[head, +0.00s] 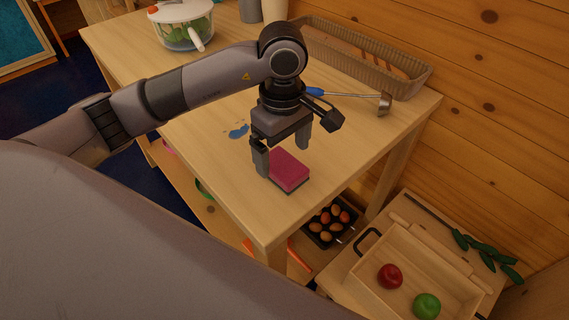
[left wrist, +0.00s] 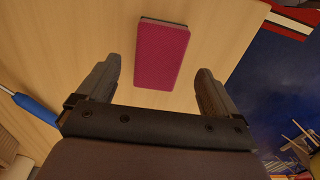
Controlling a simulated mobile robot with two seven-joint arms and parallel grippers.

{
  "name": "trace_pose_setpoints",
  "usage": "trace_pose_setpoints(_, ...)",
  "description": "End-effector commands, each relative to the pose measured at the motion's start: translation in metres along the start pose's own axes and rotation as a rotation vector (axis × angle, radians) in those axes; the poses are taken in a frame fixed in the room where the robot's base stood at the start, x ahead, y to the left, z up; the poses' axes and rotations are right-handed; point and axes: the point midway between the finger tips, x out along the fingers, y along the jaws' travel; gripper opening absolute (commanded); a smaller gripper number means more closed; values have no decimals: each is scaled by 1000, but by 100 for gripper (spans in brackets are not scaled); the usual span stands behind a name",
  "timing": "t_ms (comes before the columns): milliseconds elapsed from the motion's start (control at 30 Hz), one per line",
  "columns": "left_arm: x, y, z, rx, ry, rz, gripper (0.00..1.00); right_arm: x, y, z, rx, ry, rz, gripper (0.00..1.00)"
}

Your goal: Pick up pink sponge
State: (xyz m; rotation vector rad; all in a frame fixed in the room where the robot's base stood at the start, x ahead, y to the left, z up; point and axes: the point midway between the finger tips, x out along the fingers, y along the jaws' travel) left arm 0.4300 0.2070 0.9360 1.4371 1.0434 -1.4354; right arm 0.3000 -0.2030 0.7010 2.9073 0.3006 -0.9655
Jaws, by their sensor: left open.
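The pink sponge (head: 287,170) lies flat on the wooden table (head: 225,197) near its front corner, with a dark layer along its lower edge. My left gripper (head: 281,158) is open and points down just above and behind the sponge in the head view. In the left wrist view the sponge (left wrist: 161,56) lies ahead of the gripper (left wrist: 157,85), between the lines of the two open fingers, with nothing held. I cannot tell the exact height of the fingertips over the table. My right gripper is not in view.
A ladle (head: 350,95) with a blue handle lies behind the gripper, near a wicker tray (head: 418,82). A salad spinner (head: 182,35) stands at the far left. A wooden tray (head: 430,258) with a red and a green fruit sits lower right. Table around the sponge is mostly clear.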

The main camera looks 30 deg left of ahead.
Motion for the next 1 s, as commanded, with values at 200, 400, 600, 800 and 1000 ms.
trace_pose_setpoints(200, 31, 0, -1, -1, -2, -4, 94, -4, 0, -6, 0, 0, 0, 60)
trace_pose_setpoints(400, 43, 1, -1, 0, 0, 0, 94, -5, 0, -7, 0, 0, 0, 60)
trace_pose_setpoints(600, 42, 1, -1, 1, 0, 0, 84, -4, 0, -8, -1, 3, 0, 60)
trace_pose_setpoints(800, 42, 1, -1, 0, 0, 0, 39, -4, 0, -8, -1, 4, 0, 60)
trace_pose_setpoints(1000, 42, 1, -1, 0, 0, 0, 39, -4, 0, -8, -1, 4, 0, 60)
